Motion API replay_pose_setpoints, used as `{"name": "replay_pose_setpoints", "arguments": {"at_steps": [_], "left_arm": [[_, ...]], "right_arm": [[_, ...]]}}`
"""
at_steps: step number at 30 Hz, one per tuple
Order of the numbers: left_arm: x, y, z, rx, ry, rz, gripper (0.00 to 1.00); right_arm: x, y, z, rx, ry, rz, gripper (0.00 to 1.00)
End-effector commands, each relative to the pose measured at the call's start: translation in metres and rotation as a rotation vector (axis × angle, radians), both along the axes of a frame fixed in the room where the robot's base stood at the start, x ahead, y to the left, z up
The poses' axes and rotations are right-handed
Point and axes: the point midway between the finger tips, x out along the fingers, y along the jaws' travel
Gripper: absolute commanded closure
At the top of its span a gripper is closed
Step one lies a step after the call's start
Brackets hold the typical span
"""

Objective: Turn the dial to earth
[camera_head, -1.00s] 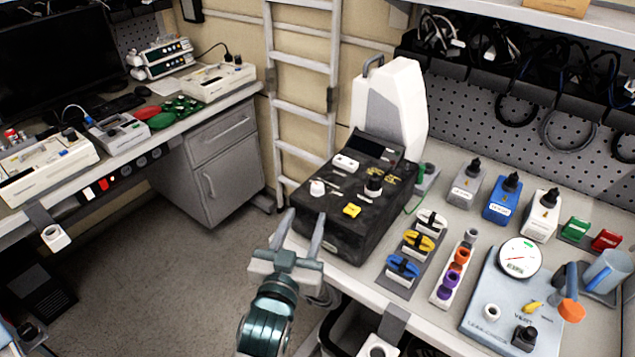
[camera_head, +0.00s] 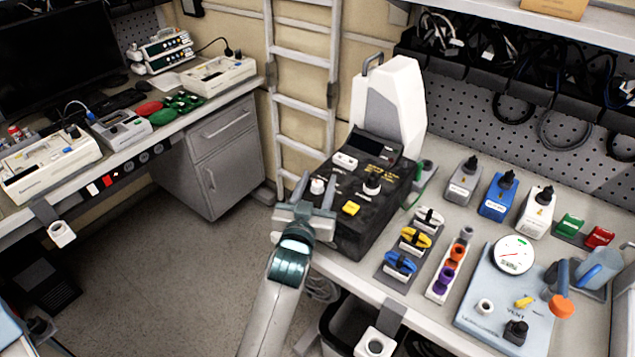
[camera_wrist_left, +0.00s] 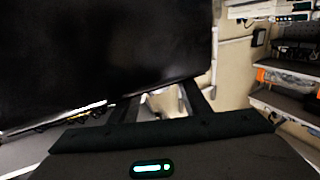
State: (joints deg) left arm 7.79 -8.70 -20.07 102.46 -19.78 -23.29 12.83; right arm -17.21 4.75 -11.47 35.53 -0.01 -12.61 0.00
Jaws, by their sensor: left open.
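A black tester box (camera_head: 345,235) stands on the bench. Its top has a white round knob (camera_head: 317,186) at the left, a dark knob with a pale top (camera_head: 372,184) at the right, and a yellow square button (camera_head: 351,208). Their markings are too small to read, so I cannot tell which settings they point to. My left gripper (camera_head: 316,188) is open at the box's front left edge. In the head view its fingers lie either side of the white knob; I cannot tell whether they touch it. In the left wrist view its fingers (camera_wrist_left: 163,105) show against a large dark surface.
A white device (camera_head: 395,105) stands behind the box. Blue, yellow and white clips (camera_head: 415,240) and a pale blue panel with a gauge (camera_head: 480,280) lie to its right. A ladder (camera_head: 304,110) leans on the wall behind.

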Motion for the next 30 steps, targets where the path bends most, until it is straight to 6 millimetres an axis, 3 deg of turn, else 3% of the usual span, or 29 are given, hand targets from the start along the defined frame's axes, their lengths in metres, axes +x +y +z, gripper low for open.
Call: {"name": "replay_pose_setpoints", "arguments": {"at_steps": [5,10,30], "left_arm": [[0.000,0.000,0.000,0.000,0.000,0.000,0.59],[0.000,0.000,0.000,0.000,0.000,0.000,0.98],[0.000,0.001,0.002,0.006,0.001,-0.110,0.98]], "right_arm": [[0.000,0.000,0.000,0.000,0.000,0.000,0.69],[0.000,0.000,0.000,0.000,0.000,0.000,0.69],[0.000,0.006,0.015,0.006,0.000,-0.002,0.69]]}}
